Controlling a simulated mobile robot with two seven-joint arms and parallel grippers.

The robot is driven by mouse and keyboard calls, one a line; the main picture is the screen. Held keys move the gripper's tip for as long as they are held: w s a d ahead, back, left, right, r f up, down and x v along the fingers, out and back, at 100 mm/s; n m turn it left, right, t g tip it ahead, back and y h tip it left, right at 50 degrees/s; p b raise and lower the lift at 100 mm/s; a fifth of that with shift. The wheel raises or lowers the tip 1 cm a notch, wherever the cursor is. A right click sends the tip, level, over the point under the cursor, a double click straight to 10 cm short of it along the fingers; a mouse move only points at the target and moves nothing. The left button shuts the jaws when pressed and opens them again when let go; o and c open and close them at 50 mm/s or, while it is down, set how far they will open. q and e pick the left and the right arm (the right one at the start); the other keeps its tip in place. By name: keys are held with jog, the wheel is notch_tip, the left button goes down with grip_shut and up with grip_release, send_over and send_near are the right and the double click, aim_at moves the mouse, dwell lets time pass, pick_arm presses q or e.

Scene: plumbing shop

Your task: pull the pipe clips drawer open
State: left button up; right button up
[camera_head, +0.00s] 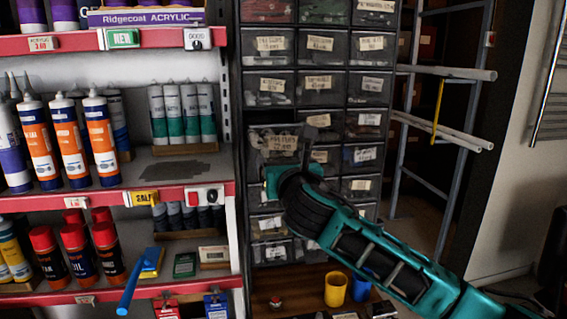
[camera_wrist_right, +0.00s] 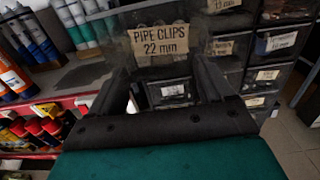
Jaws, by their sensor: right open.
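The pipe clips drawer (camera_head: 270,133) is a dark, see-through drawer in the left column of the drawer cabinet. Its label (camera_wrist_right: 160,42) reads "PIPE CLIPS 22 mm" in the right wrist view. The drawer front appears to stand out a little from its neighbours. My right gripper (camera_head: 284,158) is in front of it at its lower part and also shows in the right wrist view (camera_wrist_right: 165,82). Its two dark fingers are apart, one at each side below the label, with nothing seen clamped. The drawer's handle cannot be made out. My left gripper is not in view.
Other labelled drawers (camera_head: 318,84) surround it. A shelf (camera_head: 178,167) with cartridges and spray cans (camera_head: 75,250) stands close on the left. A yellow cup (camera_head: 335,289) stands below. A pipe rack (camera_head: 447,135) is on the right.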

jog(key=o, duration=0.3)
jog(key=s, duration=0.4)
jog(key=s+d, duration=0.1)
jog(key=s, duration=0.3)
jog(key=s+d, duration=0.1)
jog(key=s, duration=0.3)
jog(key=shift+s+d, duration=0.25)
jog(key=shift+s, duration=0.1)
jog(key=shift+f, duration=0.1)
